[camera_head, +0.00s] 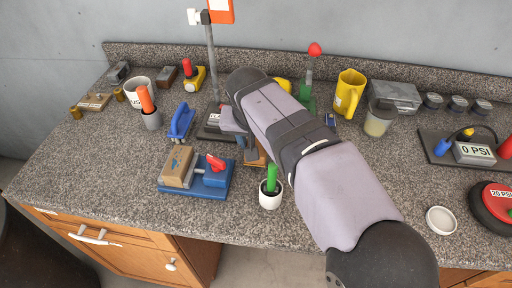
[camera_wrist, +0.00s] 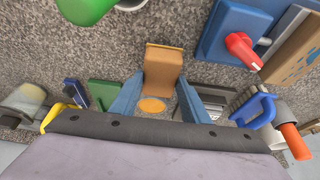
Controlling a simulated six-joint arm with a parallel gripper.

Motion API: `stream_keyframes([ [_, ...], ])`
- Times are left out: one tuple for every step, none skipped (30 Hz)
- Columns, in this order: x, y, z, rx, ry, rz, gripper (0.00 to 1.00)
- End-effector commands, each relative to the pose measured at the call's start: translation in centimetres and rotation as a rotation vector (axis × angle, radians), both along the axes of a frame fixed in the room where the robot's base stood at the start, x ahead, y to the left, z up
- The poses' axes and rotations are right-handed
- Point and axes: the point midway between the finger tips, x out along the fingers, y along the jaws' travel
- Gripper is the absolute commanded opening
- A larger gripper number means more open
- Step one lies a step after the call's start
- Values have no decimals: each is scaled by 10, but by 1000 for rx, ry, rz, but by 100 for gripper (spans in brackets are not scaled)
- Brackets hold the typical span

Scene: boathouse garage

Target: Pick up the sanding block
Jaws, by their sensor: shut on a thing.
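A tan-brown block (camera_wrist: 164,66), which looks like the sanding block, sits between the two blue fingers of my gripper (camera_wrist: 160,88) in the wrist view. My gripper is shut on it. In the head view my gripper (camera_head: 246,148) is low over the middle of the counter, and only a small brown part of the block (camera_head: 262,157) shows beside a finger. My arm hides the rest. I cannot tell whether the block touches the counter.
A blue vise (camera_head: 212,185) with a red handle and a tan block stands close left. A white pot with a green item (camera_head: 271,194) is just in front. The front left counter is clear.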

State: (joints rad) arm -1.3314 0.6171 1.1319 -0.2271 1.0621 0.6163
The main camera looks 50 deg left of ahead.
Motion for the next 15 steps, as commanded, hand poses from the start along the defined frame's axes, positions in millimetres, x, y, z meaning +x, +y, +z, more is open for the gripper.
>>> stream_keyframes([
  [0, 1, 11, 5, -2, 0, 18],
  [0, 1, 16, 7, -2, -1, 18],
  [0, 1, 23, 5, -2, -1, 18],
  [0, 1, 29, 6, -1, -1, 18],
  [0, 1, 34, 5, -1, -1, 18],
  [0, 1, 41, 4, -1, 0, 18],
  [0, 1, 46, 4, -1, 0, 18],
  [0, 1, 50, 4, -1, 0, 18],
  [0, 1, 55, 4, 0, -1, 18],
  [0, 1, 59, 3, 0, -1, 18],
  [0, 1, 62, 3, 0, -1, 18],
  [0, 1, 65, 2, 1, -1, 18],
  [0, 1, 68, 3, 0, -1, 18],
  [0, 1, 70, 2, 1, -1, 18],
  [0, 1, 72, 1, 1, -1, 18],
])
